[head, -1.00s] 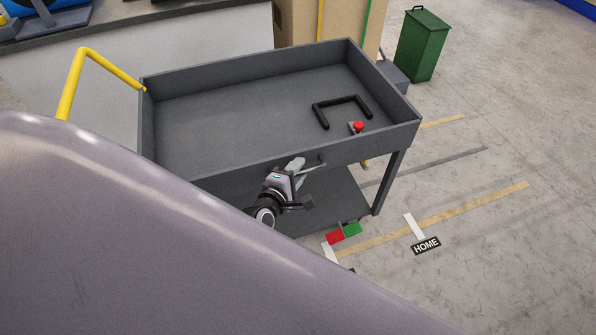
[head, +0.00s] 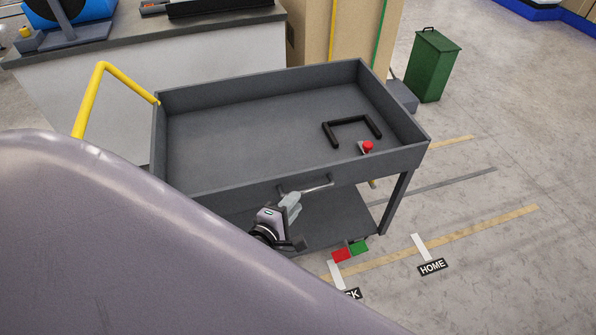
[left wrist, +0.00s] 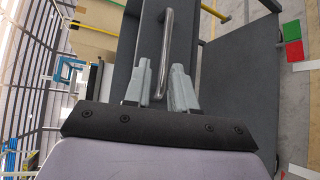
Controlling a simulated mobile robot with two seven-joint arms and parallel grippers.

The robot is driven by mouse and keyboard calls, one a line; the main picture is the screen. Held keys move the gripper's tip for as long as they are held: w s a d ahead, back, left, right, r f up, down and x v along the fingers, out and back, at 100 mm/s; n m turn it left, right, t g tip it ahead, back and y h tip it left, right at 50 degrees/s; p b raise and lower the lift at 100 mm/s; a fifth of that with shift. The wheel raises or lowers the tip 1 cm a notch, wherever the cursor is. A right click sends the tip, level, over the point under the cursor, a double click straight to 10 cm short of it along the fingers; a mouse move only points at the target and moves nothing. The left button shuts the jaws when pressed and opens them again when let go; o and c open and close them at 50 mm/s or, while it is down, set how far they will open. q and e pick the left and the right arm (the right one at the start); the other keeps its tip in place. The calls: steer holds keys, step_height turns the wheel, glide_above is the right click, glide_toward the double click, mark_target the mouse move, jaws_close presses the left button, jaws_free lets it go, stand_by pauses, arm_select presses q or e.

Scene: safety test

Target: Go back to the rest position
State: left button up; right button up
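My left gripper (head: 290,203) is in front of the front wall of the grey cart (head: 292,180). In the left wrist view its two grey fingers (left wrist: 161,68) stand apart. A metal bar handle (left wrist: 167,40) shows in the gap between them. The handle also shows in the head view (head: 319,187), at the cart's front wall beside the fingertips. I cannot tell whether the fingers still reach around the bar, but they are not closed on it. My right gripper is in neither view. A floor sign reading HOME (head: 432,266) lies right of the cart.
The cart's top tray holds a black U-shaped bar (head: 352,131) and a red button (head: 367,146). A yellow push handle (head: 88,100) is at its left. A green bin (head: 432,65) stands at the back right. Open floor (head: 500,230) lies to the right.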

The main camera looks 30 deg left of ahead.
arm_select(q)
steer(key=shift+d, duration=0.1)
steer(key=s+d+m+g+h, duration=0.1)
steer(key=s+d+m+g, duration=0.1)
steer(key=s+m, duration=0.5)
steer(key=s+d+m+g+h, duration=0.2)
steer(key=s+m, duration=0.5)
steer(key=m, duration=0.9)
steer(key=shift+s+d+f+g, duration=0.3)
steer(key=shift+d+g, duration=0.2)
steer(key=shift+d, duration=0.6)
